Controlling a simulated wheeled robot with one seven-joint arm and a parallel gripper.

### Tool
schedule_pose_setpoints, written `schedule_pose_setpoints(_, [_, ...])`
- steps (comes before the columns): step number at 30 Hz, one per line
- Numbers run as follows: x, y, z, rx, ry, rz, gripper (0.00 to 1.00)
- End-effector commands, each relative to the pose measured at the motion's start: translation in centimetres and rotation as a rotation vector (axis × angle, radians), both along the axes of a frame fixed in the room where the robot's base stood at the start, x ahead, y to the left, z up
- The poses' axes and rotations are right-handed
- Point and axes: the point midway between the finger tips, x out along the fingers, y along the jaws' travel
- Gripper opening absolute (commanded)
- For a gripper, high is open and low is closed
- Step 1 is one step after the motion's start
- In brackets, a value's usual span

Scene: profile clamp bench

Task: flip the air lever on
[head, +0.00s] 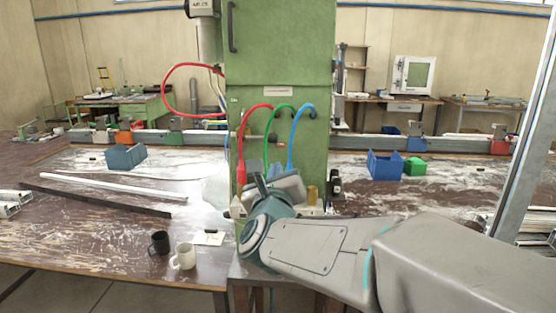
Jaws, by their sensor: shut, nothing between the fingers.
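The green machine column (278,70) stands in the middle, with red (243,135), green (268,135) and blue (294,140) hoses looping down its front. I cannot pick out the air lever for sure. A small black fitting (335,185) and a brass-coloured piece (313,194) sit at the column's lower right. My gripper (285,184) is at the end of my arm, in front of the column's lower part, close below the hose ends. It is shut and empty. Its fingertips are mostly hidden, and my wrist and gripper cover part of the column's base.
A black mug (160,243) and a white mug (183,256) stand near the bench's front edge. Blue bins (126,157) (384,165) and a green bin (414,166) lie further back. Metal profiles (115,187) lie on the left. A grey upright post (525,130) stands at right.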

Motion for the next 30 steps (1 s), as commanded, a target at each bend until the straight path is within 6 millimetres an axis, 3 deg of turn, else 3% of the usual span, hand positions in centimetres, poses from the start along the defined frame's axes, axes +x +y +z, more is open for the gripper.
schedule_pose_setpoints(16, [8.0, 0.0, 0.9, -0.002, 0.002, -0.001, 0.00])
schedule_pose_setpoints(22, [9.3, 0.0, 0.9, -0.001, 0.001, 0.000, 0.00])
schedule_pose_setpoints(30, [9.5, 0.0, 0.9, -0.001, 0.000, 0.000, 0.00])
